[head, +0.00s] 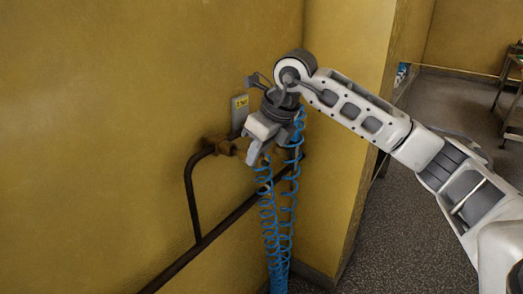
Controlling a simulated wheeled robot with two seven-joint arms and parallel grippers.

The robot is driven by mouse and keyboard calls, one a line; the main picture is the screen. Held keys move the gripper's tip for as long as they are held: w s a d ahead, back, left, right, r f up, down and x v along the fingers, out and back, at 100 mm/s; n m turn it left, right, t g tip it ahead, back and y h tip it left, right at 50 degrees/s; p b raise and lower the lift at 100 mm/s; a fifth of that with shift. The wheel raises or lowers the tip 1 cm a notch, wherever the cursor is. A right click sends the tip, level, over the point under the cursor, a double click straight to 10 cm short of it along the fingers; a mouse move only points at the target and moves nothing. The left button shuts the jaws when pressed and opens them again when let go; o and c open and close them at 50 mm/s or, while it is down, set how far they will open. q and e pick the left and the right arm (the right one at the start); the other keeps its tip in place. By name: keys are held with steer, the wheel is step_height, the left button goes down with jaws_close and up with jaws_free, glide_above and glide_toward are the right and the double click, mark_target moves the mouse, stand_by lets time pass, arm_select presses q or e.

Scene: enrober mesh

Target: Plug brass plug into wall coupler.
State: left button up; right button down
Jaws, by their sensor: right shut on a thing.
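The brass wall coupler (220,147) sits at the upper end of a dark bent pipe (190,190) on the yellow wall, left of my right gripper. My right gripper (263,156) points downward close to the wall, just right of the coupler. It is shut on the brass plug, which is mostly hidden by the fingers. A blue coiled hose (268,215) hangs below the gripper in two strands. I cannot tell whether the plug touches the coupler. My left gripper is not in view.
A dark rail (225,226) runs slantwise below. A wall corner (335,120) stands behind my right arm. Open speckled floor (410,220) lies to the right, with a metal table (511,85) far off.

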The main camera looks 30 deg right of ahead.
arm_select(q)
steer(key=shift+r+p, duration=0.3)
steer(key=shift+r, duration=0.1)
arm_select(e)
steer(key=shift+w+a+r, duration=0.1)
steer(key=shift+w+a, duration=0.2)
steer(key=shift+w, duration=0.4)
steer(key=c, duration=1.2)
jaws_free()
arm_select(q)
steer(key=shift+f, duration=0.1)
arm_select(e)
steer(key=shift+o, duration=0.2)
steer(key=shift+v, duration=1.15)
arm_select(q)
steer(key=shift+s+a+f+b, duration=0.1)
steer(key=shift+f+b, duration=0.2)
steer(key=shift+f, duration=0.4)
arm_select(e)
steer(key=v, duration=1.3)
steer(key=shift+s+r, duration=0.15)
steer(key=shift+r, duration=0.05)
